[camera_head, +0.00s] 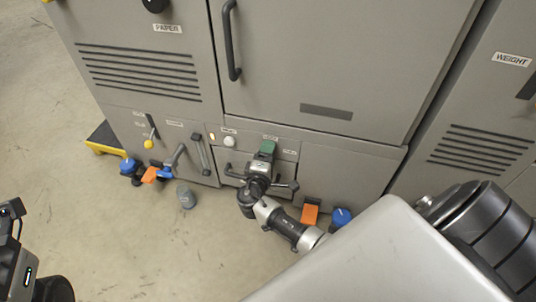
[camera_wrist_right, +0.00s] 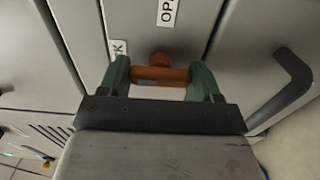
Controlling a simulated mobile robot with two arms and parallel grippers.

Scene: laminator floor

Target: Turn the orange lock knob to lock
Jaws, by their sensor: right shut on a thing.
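The orange lock knob (camera_wrist_right: 163,75) shows in the right wrist view, a crossbar with a round end on the grey panel. My right gripper (camera_wrist_right: 160,80) is shut on it, with a green finger at each end of the bar. The bar lies nearly level across that view. A label ending in "K" (camera_wrist_right: 119,48) is left of the knob, and one starting "OP" (camera_wrist_right: 167,12) is above it. In the head view my right gripper (camera_head: 266,149) is at the lower middle of the machine and hides the knob. My left gripper's fingers are not visible.
A dark handle (camera_wrist_right: 288,88) is right of the knob. A grey cylinder (camera_head: 186,197) stands on the floor.

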